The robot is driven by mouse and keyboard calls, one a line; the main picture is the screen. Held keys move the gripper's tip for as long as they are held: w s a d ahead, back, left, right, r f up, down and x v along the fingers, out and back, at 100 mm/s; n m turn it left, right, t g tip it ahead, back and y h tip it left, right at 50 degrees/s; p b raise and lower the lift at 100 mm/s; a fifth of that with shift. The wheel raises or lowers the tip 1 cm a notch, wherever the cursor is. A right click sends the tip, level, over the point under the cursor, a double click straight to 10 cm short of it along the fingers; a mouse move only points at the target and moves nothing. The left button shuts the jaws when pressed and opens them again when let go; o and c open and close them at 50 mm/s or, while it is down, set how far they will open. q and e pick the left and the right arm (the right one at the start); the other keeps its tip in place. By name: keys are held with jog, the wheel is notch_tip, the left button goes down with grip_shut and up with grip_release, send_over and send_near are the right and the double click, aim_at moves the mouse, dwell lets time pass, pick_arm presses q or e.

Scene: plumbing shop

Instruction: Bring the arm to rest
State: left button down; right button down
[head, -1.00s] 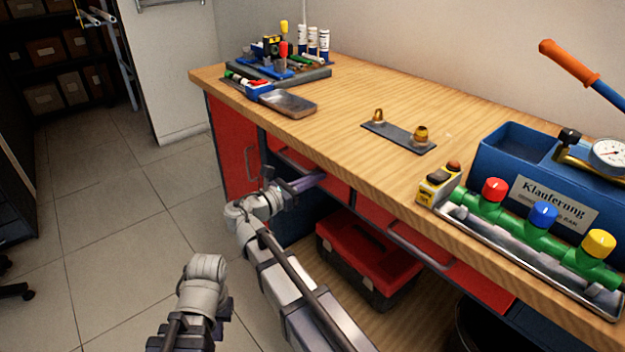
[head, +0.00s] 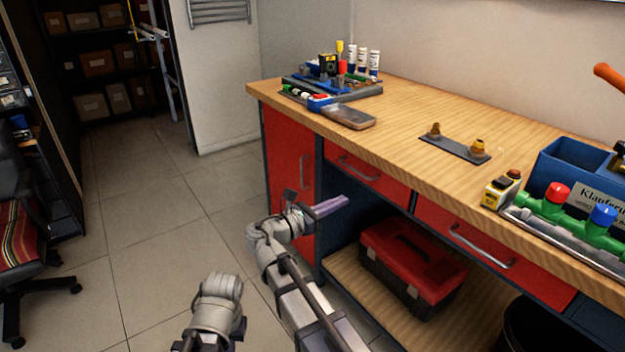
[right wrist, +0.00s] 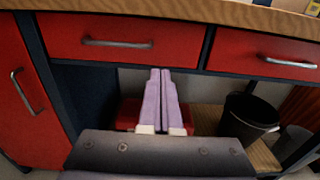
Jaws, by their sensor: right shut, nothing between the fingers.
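My right gripper (head: 332,206) is held in front of the workbench, below the edge of its top, at the open bay beside the red cupboard door. In the right wrist view its two pale purple fingers (right wrist: 161,100) lie together with nothing between them, pointing at the bench front. My right arm (head: 290,275) reaches up from the bottom of the head view. My left arm (head: 215,308) shows only in part at the bottom, and its gripper cannot be made out.
The workbench (head: 415,110) bears a dark plate with brass fittings (head: 455,147), a tray (head: 348,116) and a green valve manifold (head: 570,210). A red toolbox (head: 412,262) stands on the lower shelf. A black bin (right wrist: 250,112) stands right. Floor at left is clear up to a chair (head: 25,240).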

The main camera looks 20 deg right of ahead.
jog(key=shift+f, duration=0.1)
jog(key=s+a+f+m+g+y, duration=0.25)
jog(key=s+f+m+y, duration=0.2)
jog(key=f, duration=0.25)
jog(key=s+a+f+m+g+y, duration=0.1)
jog(key=s+a+f+m+y, duration=0.3)
jog(key=f, duration=0.3)
jog(key=s+a+f+m+g+y, duration=0.3)
jog(key=s+a+f+m+y, duration=0.45)
jog(key=s+a+m, duration=0.45)
notch_tip(320, 180, up, 32)
jog(key=w+a+n+p, duration=0.1)
jog(key=n+p, duration=0.1)
jog(key=p, duration=3)
jog(key=shift+a, duration=0.15)
